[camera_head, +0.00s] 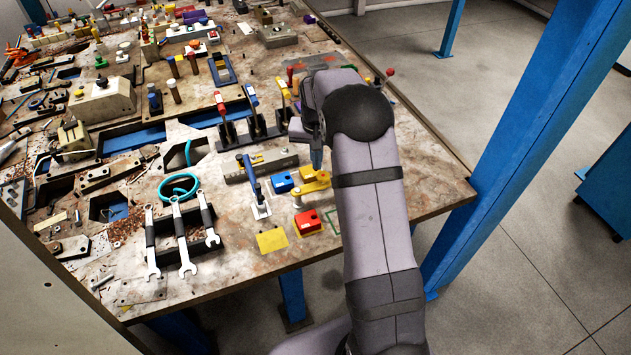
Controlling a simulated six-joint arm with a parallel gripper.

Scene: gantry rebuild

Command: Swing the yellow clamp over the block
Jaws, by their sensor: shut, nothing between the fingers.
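The yellow clamp (311,187) is on the right part of the table, near the front edge, with its arm lying roughly left to right. A blue block (282,182) sits just left of it, and a red block (308,222) sits in front of it. I cannot tell which block the task means. My gripper (317,160) is just behind and above the clamp in the picture, fingers pointing down, shut and empty. I cannot tell whether its tips touch the clamp. My arm hides the table to the right of the clamp.
A grey metal bar (262,167) and a blue-handled toggle clamp (256,190) stand left of the clamp. Upright levers with red, blue and yellow handles stand behind. A flat yellow square (272,240) lies near the front edge.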

